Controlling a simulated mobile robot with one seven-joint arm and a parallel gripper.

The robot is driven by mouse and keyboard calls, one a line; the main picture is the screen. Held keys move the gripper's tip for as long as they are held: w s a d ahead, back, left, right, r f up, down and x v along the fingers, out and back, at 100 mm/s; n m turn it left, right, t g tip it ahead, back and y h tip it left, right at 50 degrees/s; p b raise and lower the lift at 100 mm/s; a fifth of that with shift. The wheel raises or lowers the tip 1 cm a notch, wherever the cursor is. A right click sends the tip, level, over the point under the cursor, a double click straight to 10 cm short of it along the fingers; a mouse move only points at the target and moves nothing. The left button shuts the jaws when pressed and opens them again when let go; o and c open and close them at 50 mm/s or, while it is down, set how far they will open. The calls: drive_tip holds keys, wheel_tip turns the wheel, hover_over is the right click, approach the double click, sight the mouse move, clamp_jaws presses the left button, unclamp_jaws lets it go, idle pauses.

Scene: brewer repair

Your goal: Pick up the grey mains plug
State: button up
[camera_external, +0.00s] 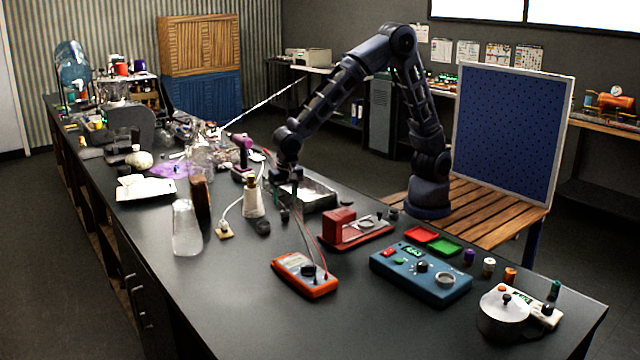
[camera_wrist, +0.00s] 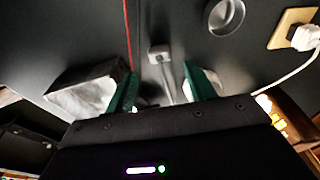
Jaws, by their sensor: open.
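The grey mains plug (camera_wrist: 158,53) lies on the dark bench top in the wrist view, with a grey cable (camera_wrist: 167,90) running from it down between my fingers. My gripper (camera_wrist: 160,88) is open, with one green-padded finger on each side of the cable. The plug shows just beyond the fingertips, and nothing is held. In the external view my gripper (camera_external: 290,200) points down over the middle of the bench. I cannot make out the grey plug there.
A white plug (camera_wrist: 305,37) sits on a beige socket plate (camera_wrist: 284,27), also in the external view (camera_external: 224,232). A metal tray (camera_external: 318,205) is beside my gripper. An orange multimeter (camera_external: 304,275) with thin leads stands in front. A round grey rim (camera_wrist: 226,16) is near the plug.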

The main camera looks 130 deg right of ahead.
sight(285, 210)
drive_tip(key=f, duration=0.5)
drive_tip(key=shift+d, duration=0.25)
drive_tip(key=shift+r, duration=0.1)
drive_tip(key=c, duration=1.1)
